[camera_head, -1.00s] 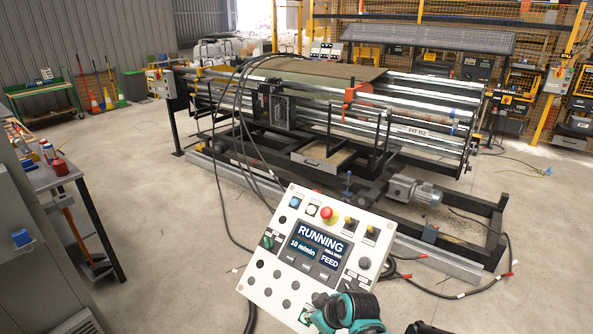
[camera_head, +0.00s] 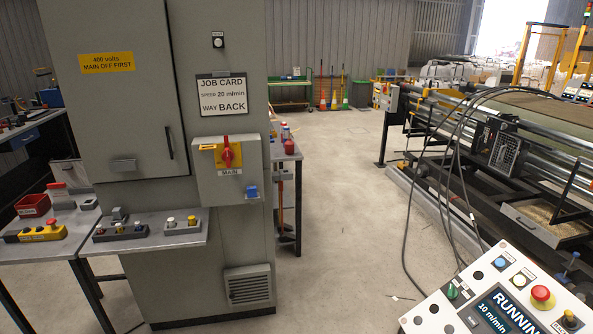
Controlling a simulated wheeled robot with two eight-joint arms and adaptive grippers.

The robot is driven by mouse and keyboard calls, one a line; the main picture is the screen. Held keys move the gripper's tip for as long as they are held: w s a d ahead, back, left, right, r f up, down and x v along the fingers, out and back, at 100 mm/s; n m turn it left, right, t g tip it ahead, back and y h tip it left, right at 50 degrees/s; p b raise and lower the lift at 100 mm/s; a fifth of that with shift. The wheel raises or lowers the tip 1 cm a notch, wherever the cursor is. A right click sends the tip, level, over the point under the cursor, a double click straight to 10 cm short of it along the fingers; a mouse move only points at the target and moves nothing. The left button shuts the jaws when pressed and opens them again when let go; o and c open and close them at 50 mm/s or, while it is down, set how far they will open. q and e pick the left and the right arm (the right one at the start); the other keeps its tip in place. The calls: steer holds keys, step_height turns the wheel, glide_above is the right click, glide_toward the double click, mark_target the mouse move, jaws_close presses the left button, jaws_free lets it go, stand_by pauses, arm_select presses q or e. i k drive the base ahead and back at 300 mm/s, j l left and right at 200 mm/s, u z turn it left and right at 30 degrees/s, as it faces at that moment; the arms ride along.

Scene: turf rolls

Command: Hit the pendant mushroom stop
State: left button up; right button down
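A yellow and black hand-held control box (camera_head: 38,234) lies on the left bench, with a red mushroom button (camera_head: 52,222) at its right end. It looks like a pendant, but no label is readable. The white control panel (camera_head: 497,300) at bottom right has another red mushroom button (camera_head: 541,294); its screen reads RUNNING and 10 m/min. A dark button box (camera_head: 120,231) and a grey one (camera_head: 182,226) with small buttons lie on the shelf by the cabinet. Neither gripper is in view.
A grey cabinet (camera_head: 120,100) carries a red main switch (camera_head: 228,154) and a job card (camera_head: 223,94) reading 20 m/min, way BACK. A red bin (camera_head: 33,206) stands on the left bench. The roller machine (camera_head: 500,140) is at right, with cables hanging. Clear floor (camera_head: 335,200) lies between.

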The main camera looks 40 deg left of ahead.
mark_target(51, 221)
steer(key=u, duration=3.1)
steer(key=i+j, duration=0.1)
steer(key=i, duration=1.15)
steer(key=i+j+z, duration=0.1)
steer(key=i, duration=0.55)
steer(key=i+j, duration=0.15)
steer(key=i, duration=0.5)
steer(key=i+j, duration=0.15)
steer(key=i, duration=0.45)
steer(key=i+l+z, duration=0.05)
